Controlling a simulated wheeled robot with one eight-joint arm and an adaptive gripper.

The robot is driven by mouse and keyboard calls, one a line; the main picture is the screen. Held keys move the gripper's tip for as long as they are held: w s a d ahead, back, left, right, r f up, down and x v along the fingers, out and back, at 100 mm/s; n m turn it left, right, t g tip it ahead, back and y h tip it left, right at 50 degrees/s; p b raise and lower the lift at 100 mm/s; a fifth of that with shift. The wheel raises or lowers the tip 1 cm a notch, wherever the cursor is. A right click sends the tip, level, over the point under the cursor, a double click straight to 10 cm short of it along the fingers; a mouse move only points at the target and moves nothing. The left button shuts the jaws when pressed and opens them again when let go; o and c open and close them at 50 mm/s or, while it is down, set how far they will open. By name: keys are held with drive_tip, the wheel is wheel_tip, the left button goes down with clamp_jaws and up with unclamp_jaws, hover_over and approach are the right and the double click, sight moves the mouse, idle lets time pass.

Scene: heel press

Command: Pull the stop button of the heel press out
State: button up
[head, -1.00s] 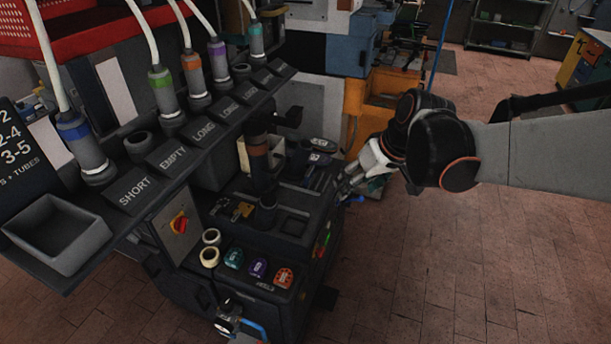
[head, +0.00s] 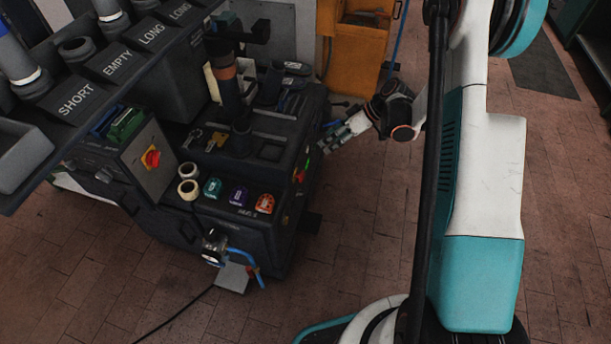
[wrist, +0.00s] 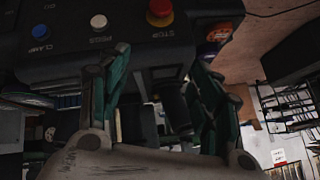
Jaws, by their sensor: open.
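The heel press (head: 262,170) is a dark machine in the middle of the head view. Its red stop button (wrist: 160,12) shows at the top of the wrist view, by the label STOP. The button is partly cut off by the frame edge. My gripper (wrist: 160,62) is open, with its two green-grey fingers apart and nothing seen between them. The fingertips are below the button in the picture and do not touch it. In the head view my gripper (head: 334,138) is beside the press's right side.
A white button (wrist: 98,21) and a blue button (wrist: 40,31) share the panel. An orange cabinet (head: 358,52) stands behind the press. Brick floor (head: 350,240) is open in front.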

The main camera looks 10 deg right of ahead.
drive_tip(key=n+y, duration=0.1)
drive_tip(key=n, duration=0.1)
approach(304, 175)
drive_tip(key=b+x, duration=0.5)
drive_tip(key=x, duration=0.4)
drive_tip(key=shift+w+a+f, duration=0.1)
drive_tip(key=shift+w+f, duration=0.1)
drive_tip(key=shift+f, duration=0.15)
